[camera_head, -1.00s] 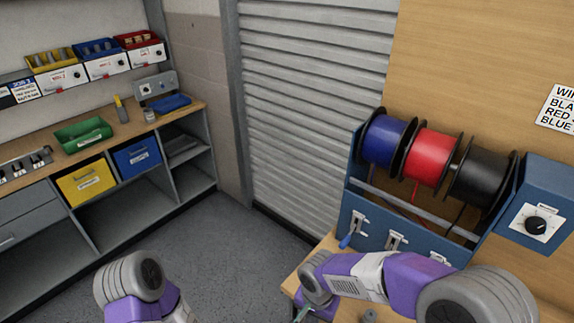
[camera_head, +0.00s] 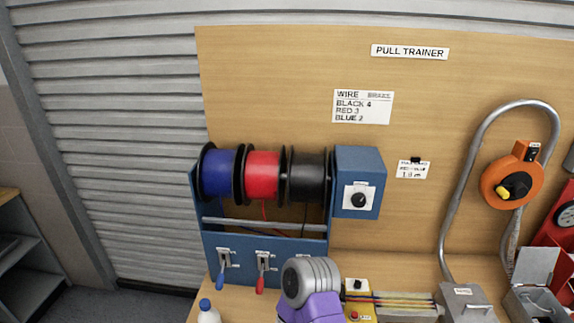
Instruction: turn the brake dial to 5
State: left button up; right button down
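The brake dial (camera_head: 359,200) is a black knob on a white plate, on the front of a blue box (camera_head: 368,160) at the right end of the spool rack. Its pointer setting is too small to read. My purple and grey arm (camera_head: 311,285) rises from the bottom edge, below and left of the dial and apart from it. Neither gripper's fingers show in this view.
The blue rack (camera_head: 208,246) holds a blue spool (camera_head: 220,174), a red spool (camera_head: 263,174) and a black spool (camera_head: 306,176) above levers. A wire chart (camera_head: 363,107) reads black 4, red 3, blue 2. A bent metal tube (camera_head: 447,225) and orange tool (camera_head: 511,184) stand right. A bottle (camera_head: 208,312) is in front.

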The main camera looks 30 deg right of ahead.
aim_at(358, 200)
jog(key=z, duration=1.7)
